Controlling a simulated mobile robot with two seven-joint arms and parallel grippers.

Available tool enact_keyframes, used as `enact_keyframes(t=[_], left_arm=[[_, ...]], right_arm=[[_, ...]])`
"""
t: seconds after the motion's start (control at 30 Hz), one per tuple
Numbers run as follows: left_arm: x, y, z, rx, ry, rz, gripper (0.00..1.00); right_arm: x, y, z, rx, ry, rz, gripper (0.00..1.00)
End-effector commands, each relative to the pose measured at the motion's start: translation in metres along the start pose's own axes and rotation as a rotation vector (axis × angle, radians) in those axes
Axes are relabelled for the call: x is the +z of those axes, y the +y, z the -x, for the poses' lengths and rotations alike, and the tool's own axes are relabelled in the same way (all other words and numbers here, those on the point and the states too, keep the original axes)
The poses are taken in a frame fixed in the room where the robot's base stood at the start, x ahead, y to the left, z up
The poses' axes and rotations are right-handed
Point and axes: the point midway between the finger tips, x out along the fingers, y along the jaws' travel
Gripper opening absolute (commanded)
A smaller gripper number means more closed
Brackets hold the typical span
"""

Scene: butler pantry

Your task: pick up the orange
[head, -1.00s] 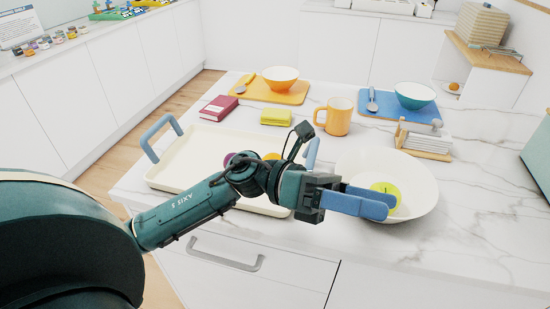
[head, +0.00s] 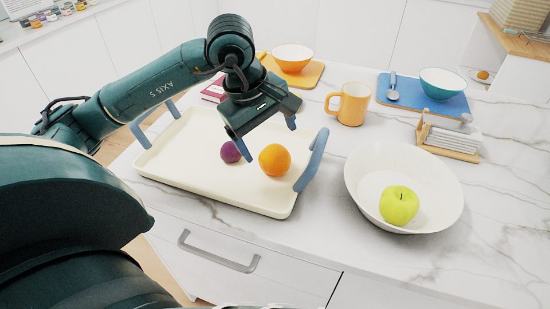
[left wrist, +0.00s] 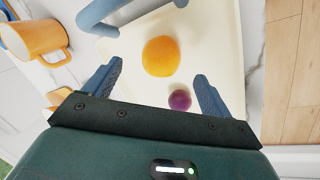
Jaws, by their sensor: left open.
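The orange (head: 275,160) lies on the cream tray (head: 190,180), near its right end beside a blue handle. It also shows in the left wrist view (left wrist: 160,56), ahead of my fingers and roughly between their lines. A small purple fruit (head: 231,152) lies left of the orange on the tray; in the left wrist view (left wrist: 180,100) it is close to one finger. My left gripper (head: 268,140) is open and empty above the tray, pointing down, with its fingers apart from the orange. My right gripper is not in view.
A white bowl (head: 360,205) with a green apple (head: 399,205) stands right of the tray. An orange mug (head: 349,103), a napkin holder (head: 450,140) and place settings stand behind. The tray's blue handle (head: 312,160) rises close to the orange.

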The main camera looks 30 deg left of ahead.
Motion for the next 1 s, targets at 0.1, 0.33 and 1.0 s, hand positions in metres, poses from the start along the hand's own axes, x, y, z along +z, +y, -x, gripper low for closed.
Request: enact_keyframes(t=[0.1, 0.33, 1.0], left_arm=[[0.000, 0.000, -0.013, -0.001, -0.002, 0.001, 0.84], [-0.003, -0.004, -0.033, -0.005, -0.002, 0.002, 0.84], [-0.006, -0.004, -0.068, 0.001, -0.002, 0.001, 0.72]], right_arm=[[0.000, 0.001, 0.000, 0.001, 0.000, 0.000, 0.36], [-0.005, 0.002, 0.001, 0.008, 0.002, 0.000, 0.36], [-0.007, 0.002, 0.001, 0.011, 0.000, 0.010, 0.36]])
